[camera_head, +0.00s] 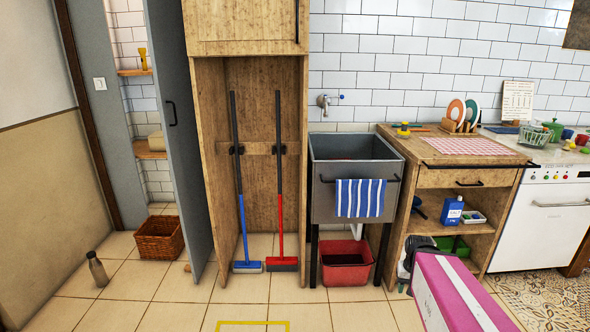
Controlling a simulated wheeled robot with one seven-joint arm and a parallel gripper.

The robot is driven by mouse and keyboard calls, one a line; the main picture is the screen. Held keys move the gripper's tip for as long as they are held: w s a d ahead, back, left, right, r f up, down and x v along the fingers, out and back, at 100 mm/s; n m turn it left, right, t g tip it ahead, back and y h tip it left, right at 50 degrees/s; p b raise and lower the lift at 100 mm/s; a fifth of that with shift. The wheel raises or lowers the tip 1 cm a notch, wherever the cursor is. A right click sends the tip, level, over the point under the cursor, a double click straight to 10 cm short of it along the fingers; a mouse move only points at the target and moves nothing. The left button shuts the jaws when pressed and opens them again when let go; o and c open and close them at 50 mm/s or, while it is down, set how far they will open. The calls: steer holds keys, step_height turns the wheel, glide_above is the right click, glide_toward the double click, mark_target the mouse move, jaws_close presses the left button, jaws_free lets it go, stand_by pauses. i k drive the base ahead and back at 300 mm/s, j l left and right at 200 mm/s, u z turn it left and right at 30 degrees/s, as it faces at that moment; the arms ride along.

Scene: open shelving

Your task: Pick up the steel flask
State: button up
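A grey-brown bottle-shaped flask (97,269) with a narrow neck stands upright on the tiled floor at the lower left, near the beige wall. It looks like the steel flask, though it is small in the picture. Nothing touches it.
A wicker basket (160,238) sits right of the flask, by an open grey door (172,130). A blue broom (247,266) and a red one (282,263) stand in the wooden cabinet. A red bin (346,265) is under the sink. The front floor is mostly clear.

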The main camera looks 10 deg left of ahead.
mark_target(101, 278)
steer(key=i+j+z, duration=0.15)
steer(key=j+z, duration=0.2)
steer(key=j, duration=0.95)
steer(key=j+z, duration=0.35)
steer(key=j, duration=0.95)
steer(key=j+u, duration=0.2)
steer(key=j, duration=1)
steer(key=j+u, duration=0.2)
steer(key=u, duration=0.25)
steer(key=j+u, duration=0.2)
steer(key=u, duration=0.25)
steer(key=i+j+u, duration=0.2)
steer(key=u, duration=1.15)
